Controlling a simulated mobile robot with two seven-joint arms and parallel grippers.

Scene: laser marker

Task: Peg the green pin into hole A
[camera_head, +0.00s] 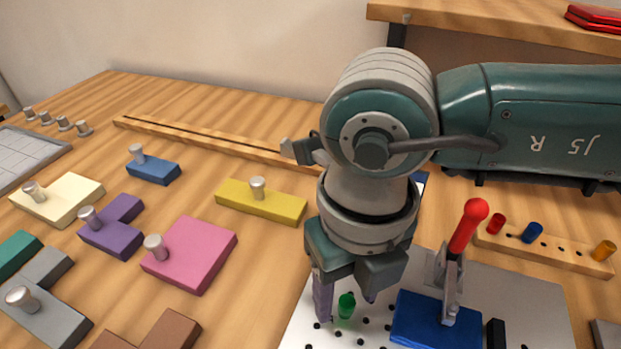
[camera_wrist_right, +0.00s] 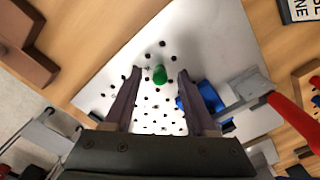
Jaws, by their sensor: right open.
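The green pin (camera_head: 346,305) stands on the white plate (camera_head: 520,300), which is dotted with small dark holes. In the right wrist view the pin (camera_wrist_right: 159,75) shows between the fingertips. My right gripper (camera_head: 346,308) points down over the plate, open, with one finger on each side of the pin. In the right wrist view my right gripper (camera_wrist_right: 159,78) has a gap between each finger and the pin. I cannot tell whether the pin sits in a hole. No label for hole A is readable. My left gripper is not in view.
A toggle clamp with a red knob (camera_head: 475,209) on a blue block (camera_head: 420,322) stands close right of the gripper. A wooden rack (camera_head: 560,254) holds red, blue and orange pins. Knobbed puzzle pieces, such as a pink one (camera_head: 195,258) and a yellow one (camera_head: 280,203), lie left.

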